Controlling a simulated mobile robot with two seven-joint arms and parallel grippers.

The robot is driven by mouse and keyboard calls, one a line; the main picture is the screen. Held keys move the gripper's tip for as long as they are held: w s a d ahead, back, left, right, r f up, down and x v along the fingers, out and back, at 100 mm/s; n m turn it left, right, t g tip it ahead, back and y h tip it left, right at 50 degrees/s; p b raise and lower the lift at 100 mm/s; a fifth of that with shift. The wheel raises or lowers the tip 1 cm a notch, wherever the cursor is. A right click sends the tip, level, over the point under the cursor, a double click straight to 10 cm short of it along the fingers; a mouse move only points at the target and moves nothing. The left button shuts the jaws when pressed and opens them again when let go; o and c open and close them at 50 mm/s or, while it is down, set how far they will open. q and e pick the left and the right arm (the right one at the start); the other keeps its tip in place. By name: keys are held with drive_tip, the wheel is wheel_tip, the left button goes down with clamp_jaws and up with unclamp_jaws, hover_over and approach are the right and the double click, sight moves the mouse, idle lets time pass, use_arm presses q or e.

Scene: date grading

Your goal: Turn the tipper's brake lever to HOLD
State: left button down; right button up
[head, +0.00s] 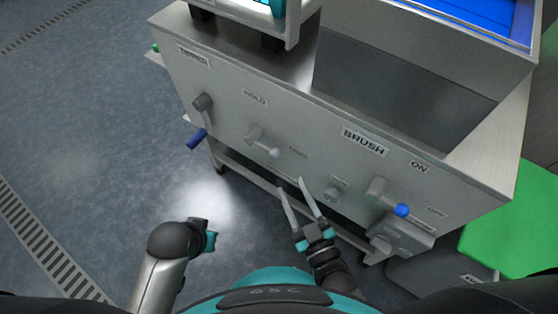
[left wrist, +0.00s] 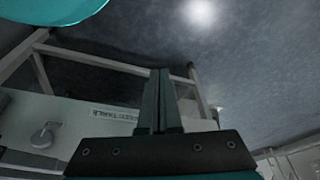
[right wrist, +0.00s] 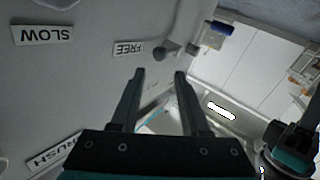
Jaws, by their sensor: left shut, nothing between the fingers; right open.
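The tipper's brake lever (head: 262,142) is a grey lever with a ball end on the machine's front panel. Its ball points down and right, towards the small FREE label (head: 298,152) and away from the HOLD label (head: 255,97). In the right wrist view the ball end (right wrist: 163,55) sits beside the FREE label (right wrist: 128,47), just beyond the fingertips. My right gripper (head: 293,186) is open and empty, below the lever and apart from it. My left gripper (left wrist: 158,74) is shut and empty; in the head view its fingers are mostly hidden.
Left of the brake lever are a grey crank (head: 203,102) with a blue handle (head: 197,138) and the TIPPER label (head: 194,54). Floor at left is clear.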

sight(277, 158)
use_arm(q)
wheel_tip(277, 158, up, 6)
drive_tip(key=t+b, duration=0.1)
drive_tip(key=b, duration=0.1)
drive_tip(key=shift+w, duration=0.45)
use_arm(e)
drive_tip(key=shift+x, duration=4.6)
drive_tip(key=shift+c, duration=0.2)
drive_tip(key=shift+f, duration=0.1)
clamp_jaws()
use_arm(q)
drive_tip(key=shift+d, duration=0.1)
